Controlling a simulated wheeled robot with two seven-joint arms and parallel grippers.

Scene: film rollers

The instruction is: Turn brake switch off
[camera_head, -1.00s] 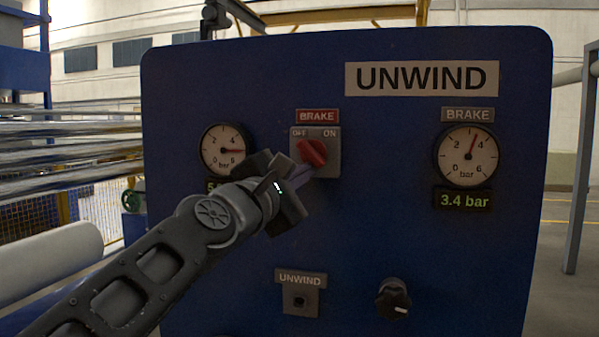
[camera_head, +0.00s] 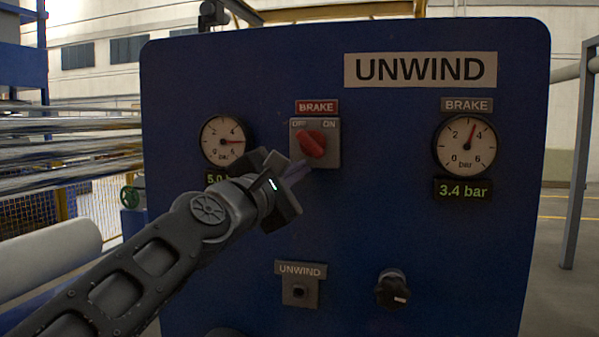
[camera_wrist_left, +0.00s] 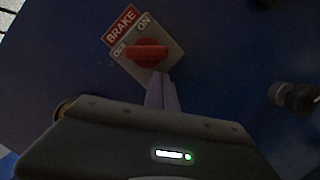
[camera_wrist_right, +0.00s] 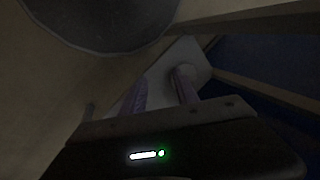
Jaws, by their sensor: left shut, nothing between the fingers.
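The red brake switch (camera_head: 312,145) sits on a grey plate marked OFF at upper left and ON at upper right. Its handle slants from upper left to lower right, with its upper-left end toward OFF. In the left wrist view the red handle (camera_wrist_left: 147,53) lies in line with the OFF label. My left gripper (camera_head: 303,170) is shut and empty, just below and left of the switch. Its fingertips (camera_wrist_left: 162,82) appear just below the handle; a small gap seems to separate them. My right gripper (camera_wrist_right: 160,92) shows only in its wrist view, with fingers apart.
A grey surface (camera_wrist_right: 100,20) is close to my right gripper.

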